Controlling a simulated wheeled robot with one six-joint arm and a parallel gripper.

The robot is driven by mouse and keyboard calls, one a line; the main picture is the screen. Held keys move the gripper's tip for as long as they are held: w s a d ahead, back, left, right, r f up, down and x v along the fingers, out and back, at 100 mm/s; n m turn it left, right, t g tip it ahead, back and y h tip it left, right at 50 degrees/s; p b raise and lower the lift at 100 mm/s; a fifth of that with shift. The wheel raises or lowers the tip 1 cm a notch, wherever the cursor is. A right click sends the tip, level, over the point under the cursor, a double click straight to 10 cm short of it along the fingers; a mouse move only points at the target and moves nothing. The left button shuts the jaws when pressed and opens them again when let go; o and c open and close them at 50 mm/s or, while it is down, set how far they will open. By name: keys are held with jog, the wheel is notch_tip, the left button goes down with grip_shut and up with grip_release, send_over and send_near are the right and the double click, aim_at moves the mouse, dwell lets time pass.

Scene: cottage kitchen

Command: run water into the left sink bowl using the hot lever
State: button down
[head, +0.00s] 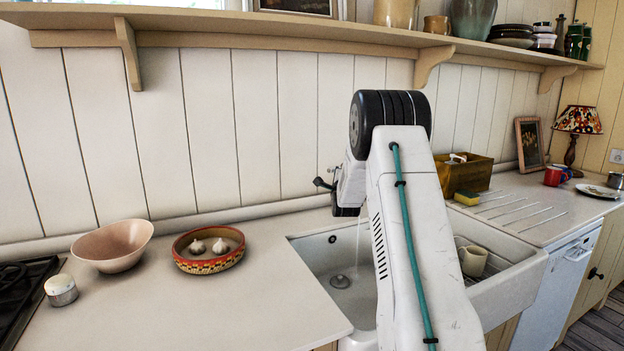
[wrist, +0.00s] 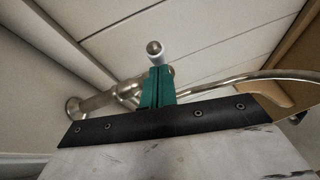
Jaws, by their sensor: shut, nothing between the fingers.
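The sink's left bowl (head: 325,253) is white, with a round drain (head: 340,282) in its floor. A thin pale vertical streak above the bowl may be running water; I cannot be sure. My arm hides most of the tap in the head view. In the wrist view the metal tap (wrist: 100,102) has a curved spout (wrist: 255,78) reaching right. A lever with a pale handle and metal end (wrist: 155,50) stands just beyond my gripper (wrist: 158,72). The green fingers are shut and empty, close against the lever; contact is unclear. I cannot read a hot marking.
A pink bowl (head: 113,245) and a patterned dish with garlic (head: 208,249) stand on the left counter. A cup (head: 473,261) sits in the right bowl. A wooden box (head: 462,175) and sponge (head: 467,197) are behind it. A shelf (head: 250,33) runs overhead.

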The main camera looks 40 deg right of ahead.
jog(key=shift+w+a+r, duration=0.1)
jog(key=shift+w+a, duration=0.1)
jog(key=shift+w, duration=0.4)
jog(key=shift+w+a, duration=0.2)
jog(key=shift+w, duration=0.35)
jog(key=shift+w+r, duration=0.1)
jog(key=shift+r, duration=0.05)
jog(key=shift+a, duration=0.1)
jog(key=shift+s+a+f, duration=0.15)
jog(key=shift+s+f, duration=0.05)
jog(key=v, duration=1.2)
jog(key=shift+a+f, duration=0.3)
jog(key=shift+a, duration=0.3)
jog(key=shift+w, duration=0.1)
